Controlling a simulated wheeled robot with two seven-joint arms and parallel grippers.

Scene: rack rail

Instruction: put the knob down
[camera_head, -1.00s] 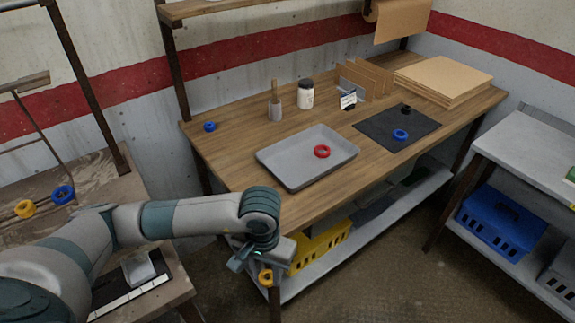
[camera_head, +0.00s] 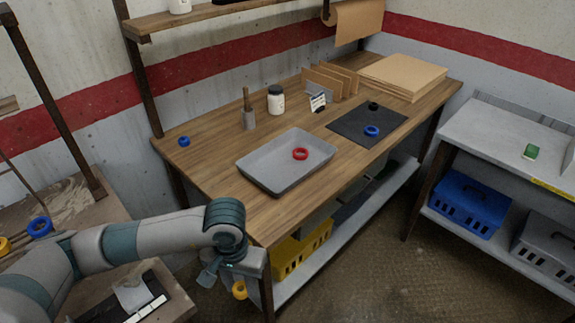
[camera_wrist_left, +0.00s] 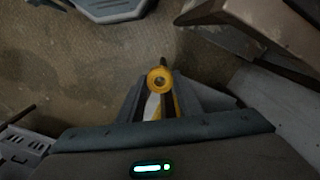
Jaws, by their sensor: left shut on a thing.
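The yellow knob (camera_head: 240,290) is a round ring-like piece with a hole in its middle. My left gripper (camera_head: 236,281) is shut on it, beside the front corner of the wooden bench (camera_head: 225,190) and below its top. In the left wrist view the knob (camera_wrist_left: 160,79) shows at the tips of the left gripper (camera_wrist_left: 160,92), with floor behind it. On the bench a red ring (camera_head: 300,154) lies in a grey tray (camera_head: 255,175). A blue ring (camera_head: 372,131) and a black ring (camera_head: 373,105) lie on a dark mat (camera_head: 350,128). My right gripper is out of view.
A blue ring (camera_head: 184,141) lies at the bench's left end. A yellow crate (camera_head: 300,250) sits below the bench. The bench front left of the tray is clear.

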